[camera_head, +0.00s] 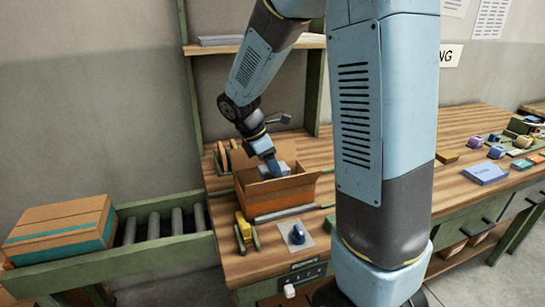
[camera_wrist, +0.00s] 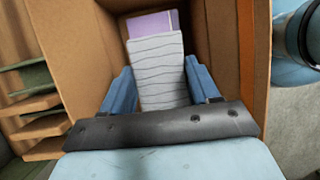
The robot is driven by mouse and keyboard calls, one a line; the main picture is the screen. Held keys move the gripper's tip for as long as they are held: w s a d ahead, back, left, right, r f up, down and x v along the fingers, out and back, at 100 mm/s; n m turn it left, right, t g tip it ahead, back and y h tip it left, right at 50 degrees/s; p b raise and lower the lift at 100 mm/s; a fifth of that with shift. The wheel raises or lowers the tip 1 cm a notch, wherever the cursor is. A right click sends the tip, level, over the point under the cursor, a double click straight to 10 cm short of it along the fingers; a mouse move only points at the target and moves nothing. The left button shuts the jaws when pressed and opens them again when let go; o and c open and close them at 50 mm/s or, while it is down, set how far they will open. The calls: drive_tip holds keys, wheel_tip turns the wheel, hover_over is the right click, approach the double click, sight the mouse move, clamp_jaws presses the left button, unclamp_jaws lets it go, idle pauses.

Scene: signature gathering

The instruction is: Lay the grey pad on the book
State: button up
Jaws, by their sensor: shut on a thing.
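The grey pad (camera_wrist: 158,70), pale with dark wavy lines, is between the two blue fingers of my gripper (camera_wrist: 158,88) in the wrist view. My gripper is shut on it. A purple book (camera_wrist: 153,23) shows past the pad's far end, inside the open cardboard box (camera_wrist: 222,60); the pad hides the rest of the book. I cannot tell whether the pad touches the book. In the head view my gripper (camera_head: 272,166) reaches down into the box (camera_head: 282,195), and the book is hidden there.
The box walls stand close around my gripper. A blue knob on a plate (camera_head: 298,237) and a yellow tool (camera_head: 243,228) lie in front of the box. A taped carton (camera_head: 62,232) stands on the roller conveyor (camera_head: 155,227) at left. Small items lie on the bench at right.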

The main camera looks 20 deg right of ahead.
drive_tip(key=shift+f, duration=2.85)
drive_tip(key=shift+f, duration=0.45)
drive_tip(key=o, duration=1.3)
drive_tip(key=shift+r, duration=8.5)
drive_tip(key=s+r+m+t+y, duration=0.1)
drive_tip(key=s+r+m+t, duration=0.1)
drive_tip(key=s+m, duration=0.4)
drive_tip(key=s+r+m+t+y, duration=0.2)
drive_tip(key=s+m, duration=0.4)
drive_tip(key=s, duration=0.1)
drive_tip(key=s+d+r+m+t+y, duration=0.1)
drive_tip(key=s+r+m+t, duration=0.1)
drive_tip(key=s+m, duration=0.4)
drive_tip(key=shift+s+y, duration=0.3)
